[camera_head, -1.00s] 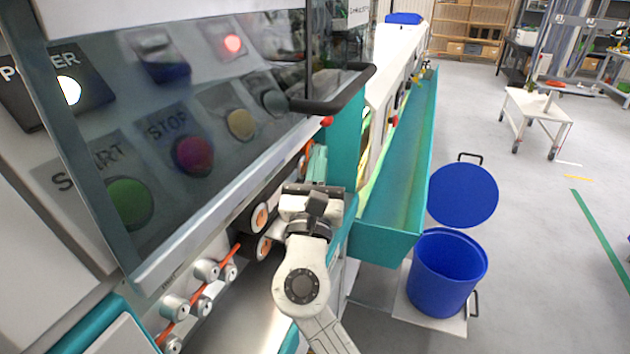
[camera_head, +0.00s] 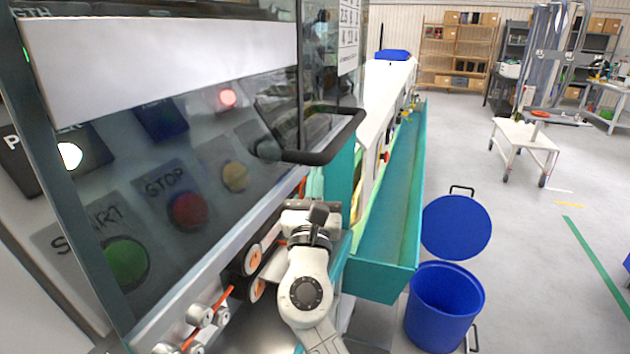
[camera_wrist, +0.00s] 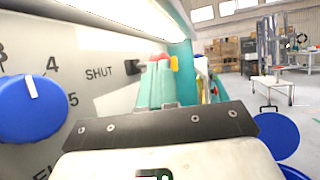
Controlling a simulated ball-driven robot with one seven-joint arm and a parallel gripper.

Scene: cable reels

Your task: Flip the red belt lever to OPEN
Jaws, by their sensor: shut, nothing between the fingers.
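My gripper (camera_head: 312,214) is beside the front of the machine, under the clear guard. Its fingertips are hidden by my wrist in the head view. In the wrist view, two teal finger shapes of my gripper (camera_wrist: 157,88) stand close together, shut and empty. A small red shape (camera_wrist: 158,58) shows at their far end. I cannot tell whether it is the red belt lever or part of the fingers. Beside it on the panel is a black piece next to the printed word SHUT (camera_wrist: 99,73). No OPEN label is readable, and the lever's position is unclear.
A blue dial (camera_wrist: 31,108) sits on the panel at the left. A black guard handle (camera_head: 320,157) sticks out above my gripper. A long teal trough (camera_head: 385,225) lies right of it, and a blue bin (camera_head: 444,310) stands on the floor.

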